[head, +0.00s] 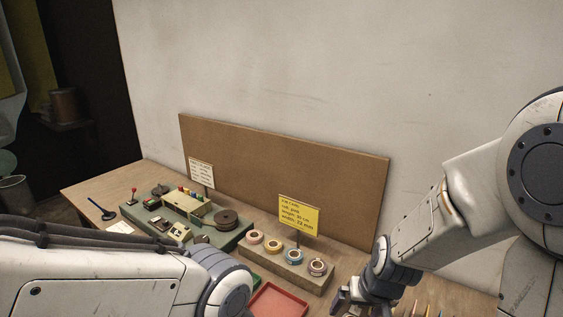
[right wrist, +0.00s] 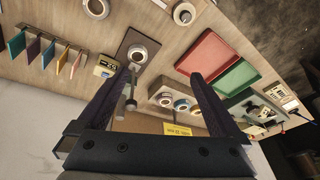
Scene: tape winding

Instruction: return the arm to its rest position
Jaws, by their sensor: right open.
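My right arm comes in from the right of the head view, and its gripper (head: 350,300) is low in the picture, over the table's right part. In the right wrist view my right gripper (right wrist: 160,80) has its two dark fingers spread wide, with nothing held between them. My left arm (head: 110,280) crosses the lower left of the head view; its gripper is out of the picture.
A green winding machine (head: 185,228) stands left on the table. A red tray (head: 277,302) lies at the front, and a green tray (right wrist: 235,77) is beside it. A roll on a dark plate (right wrist: 122,48) and several coloured cards (right wrist: 48,54) lie near my right gripper. A brown board (head: 280,170) stands behind.

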